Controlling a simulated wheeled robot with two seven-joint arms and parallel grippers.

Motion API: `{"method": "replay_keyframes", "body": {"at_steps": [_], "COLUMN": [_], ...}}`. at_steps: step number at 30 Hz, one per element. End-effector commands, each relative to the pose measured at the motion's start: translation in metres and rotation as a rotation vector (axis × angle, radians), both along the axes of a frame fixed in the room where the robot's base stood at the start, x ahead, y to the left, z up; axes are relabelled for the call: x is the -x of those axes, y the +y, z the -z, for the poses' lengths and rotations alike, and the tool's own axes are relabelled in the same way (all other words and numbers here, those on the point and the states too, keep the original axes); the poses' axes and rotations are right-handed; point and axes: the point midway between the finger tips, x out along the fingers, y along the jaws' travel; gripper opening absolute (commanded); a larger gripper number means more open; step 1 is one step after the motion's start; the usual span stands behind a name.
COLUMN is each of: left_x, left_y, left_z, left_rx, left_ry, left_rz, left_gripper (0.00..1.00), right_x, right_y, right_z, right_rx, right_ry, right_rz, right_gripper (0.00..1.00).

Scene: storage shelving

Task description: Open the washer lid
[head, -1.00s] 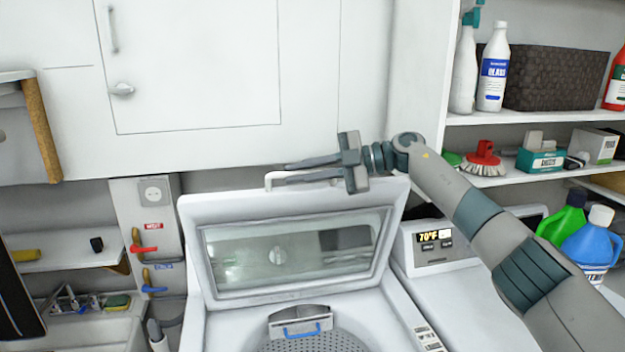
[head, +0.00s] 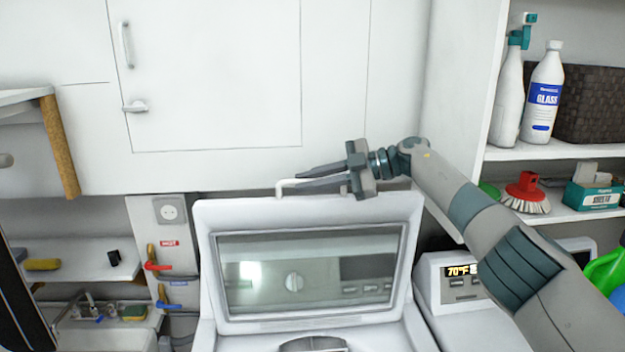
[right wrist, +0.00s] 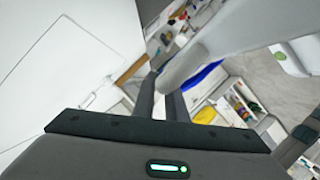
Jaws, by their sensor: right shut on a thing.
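The white washer lid (head: 410,208) with its glass window (head: 310,272) is raised and stands nearly upright above the washer. A white bar handle (head: 283,187) sticks up from its top edge. My right gripper (head: 302,180) reaches in from the right and is shut on this handle, with its fingers pointing left. In the right wrist view the two dark fingers (right wrist: 160,102) show beside the white lid (right wrist: 240,30), and the grip itself is partly hidden. Only the top of the washer opening (head: 312,344) shows at the bottom edge. My left gripper is not in view.
A white cabinet door (head: 215,75) is close behind the lid and gripper. Shelves with a glass cleaner bottle (head: 542,95) and a red brush (head: 526,190) stand right. A second machine with a display (head: 462,275) is beside the washer. Red and blue taps (head: 157,262) are left.

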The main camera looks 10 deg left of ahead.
Motion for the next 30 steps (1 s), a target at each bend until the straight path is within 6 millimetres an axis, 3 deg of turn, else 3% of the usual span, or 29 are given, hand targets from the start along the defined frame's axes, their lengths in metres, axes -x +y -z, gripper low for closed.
{"method": "replay_keyframes", "body": {"at_steps": [1, 6, 7, 30], "left_x": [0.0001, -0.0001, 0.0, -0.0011], "left_y": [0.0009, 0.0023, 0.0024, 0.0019], "left_z": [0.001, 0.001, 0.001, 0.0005], "left_rx": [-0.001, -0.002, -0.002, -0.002], "left_ry": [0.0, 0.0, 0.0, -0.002], "left_rz": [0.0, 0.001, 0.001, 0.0], "left_gripper": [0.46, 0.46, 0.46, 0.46], "right_x": [0.0, 0.0001, 0.0, 0.0001], "right_y": [-0.0014, -0.0014, -0.0013, -0.0008], "right_z": [0.0106, 0.0108, 0.0109, 0.0028], "right_rx": [0.016, 0.016, 0.016, 0.004], "right_ry": [0.005, 0.005, 0.003, -0.001], "right_rz": [-0.001, -0.001, -0.001, -0.001], "right_gripper": [0.0, 0.0, 0.19, 0.19]}}
